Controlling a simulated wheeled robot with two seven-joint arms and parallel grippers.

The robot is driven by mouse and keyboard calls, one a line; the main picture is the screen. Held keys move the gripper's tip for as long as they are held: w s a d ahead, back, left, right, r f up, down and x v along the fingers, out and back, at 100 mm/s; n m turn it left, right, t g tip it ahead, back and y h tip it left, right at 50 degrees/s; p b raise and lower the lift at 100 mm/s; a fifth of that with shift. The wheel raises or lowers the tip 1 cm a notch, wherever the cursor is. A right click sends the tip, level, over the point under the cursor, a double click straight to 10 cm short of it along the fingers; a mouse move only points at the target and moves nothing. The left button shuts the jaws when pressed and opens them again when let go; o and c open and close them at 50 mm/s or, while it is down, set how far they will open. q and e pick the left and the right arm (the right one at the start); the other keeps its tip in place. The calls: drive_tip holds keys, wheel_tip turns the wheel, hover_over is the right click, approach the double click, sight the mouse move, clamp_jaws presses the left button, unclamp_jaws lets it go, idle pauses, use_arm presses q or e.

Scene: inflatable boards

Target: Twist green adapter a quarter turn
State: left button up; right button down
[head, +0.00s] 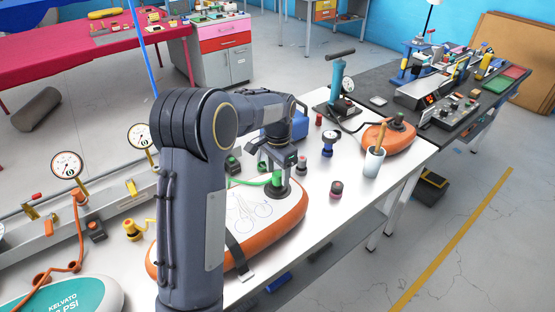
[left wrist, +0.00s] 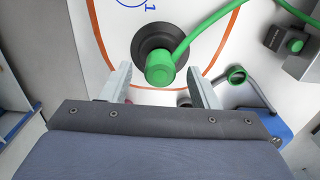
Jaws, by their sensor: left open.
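The green adapter (left wrist: 160,68) sits in a dark round valve (left wrist: 152,45) on an orange-edged white board, with a green hose (left wrist: 215,18) running off beside it. In the head view the adapter (head: 277,178) shows small beneath my left gripper (head: 280,174), on the far end of the board (head: 262,212). My left gripper (left wrist: 158,72) is open, its two fingers on either side of the adapter in the picture. I see a gap on each side and no clear contact. My forearm hides part of the board in the head view. My right gripper is not in view.
Pressure gauges (head: 67,164) stand at the left. In the wrist view a green ring (left wrist: 236,74) lies right of the fingers.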

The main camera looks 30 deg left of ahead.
use_arm(q)
drive_tip(key=shift+f, duration=1.1)
drive_tip(key=c, duration=1)
drive_tip(key=n+p, duration=0.1)
drive_tip(key=n, duration=0.2)
drive_tip(key=shift+r, duration=0.15)
drive_tip(key=shift+n, duration=1.1)
